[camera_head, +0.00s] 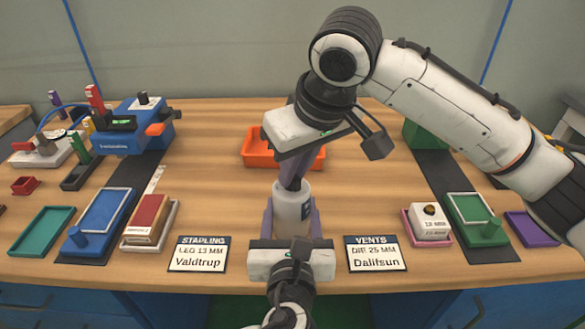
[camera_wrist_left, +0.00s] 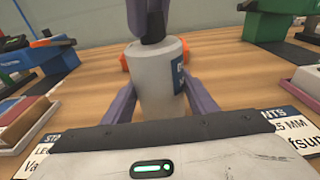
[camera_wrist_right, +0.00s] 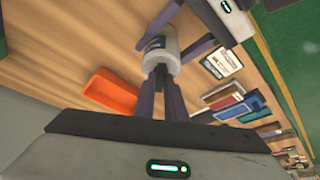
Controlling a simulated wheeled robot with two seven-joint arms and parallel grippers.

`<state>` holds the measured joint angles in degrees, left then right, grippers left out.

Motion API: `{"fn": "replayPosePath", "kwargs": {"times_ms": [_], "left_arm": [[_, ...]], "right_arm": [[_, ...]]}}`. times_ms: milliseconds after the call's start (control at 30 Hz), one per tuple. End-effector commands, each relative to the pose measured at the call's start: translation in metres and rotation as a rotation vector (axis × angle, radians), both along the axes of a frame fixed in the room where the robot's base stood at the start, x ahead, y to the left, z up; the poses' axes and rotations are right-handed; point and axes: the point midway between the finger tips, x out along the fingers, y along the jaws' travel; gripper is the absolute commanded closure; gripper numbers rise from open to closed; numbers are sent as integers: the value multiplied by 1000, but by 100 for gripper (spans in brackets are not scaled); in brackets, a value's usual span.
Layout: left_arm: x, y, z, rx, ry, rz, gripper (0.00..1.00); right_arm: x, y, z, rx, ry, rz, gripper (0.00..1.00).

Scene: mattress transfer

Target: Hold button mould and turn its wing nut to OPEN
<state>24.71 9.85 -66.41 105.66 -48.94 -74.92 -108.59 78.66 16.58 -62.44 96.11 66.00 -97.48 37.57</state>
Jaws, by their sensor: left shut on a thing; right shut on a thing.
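The button mould (camera_head: 292,205) is a pale grey upright cylinder with a dark blue label, near the table's front edge. It also shows in the left wrist view (camera_wrist_left: 157,85) and the right wrist view (camera_wrist_right: 160,57). My left gripper (camera_head: 291,219) comes from the front, its purple fingers shut on the mould's body from both sides. My right gripper (camera_head: 291,176) points down from above, its fingers shut on the dark wing nut (camera_wrist_left: 152,36) at the mould's top. The fingers mostly hide the nut, so its turn and any OPEN mark cannot be read.
An orange tray (camera_head: 258,150) lies behind the mould. A "Valdtrup" card (camera_head: 198,254) and a "Dalitsun" card (camera_head: 376,253) flank it. Blue and green trays and boxes stand left; a green tray (camera_head: 474,213) and pink tray (camera_head: 409,225) stand right. Bare wood lies between.

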Motion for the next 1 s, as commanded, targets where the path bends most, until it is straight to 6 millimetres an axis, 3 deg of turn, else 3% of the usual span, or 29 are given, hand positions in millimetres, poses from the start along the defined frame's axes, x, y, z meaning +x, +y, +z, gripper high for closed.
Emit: {"fn": "replayPosePath", "kwargs": {"times_ms": [600, 1000], "left_arm": [[1, 1, 2, -2, -4, 4, 91], [1, 2, 2, -2, -3, 5, 91]], "right_arm": [[3, -3, 0, 3, 3, 582, 100], [6, -4, 1, 2, 0, 881, 100]]}}
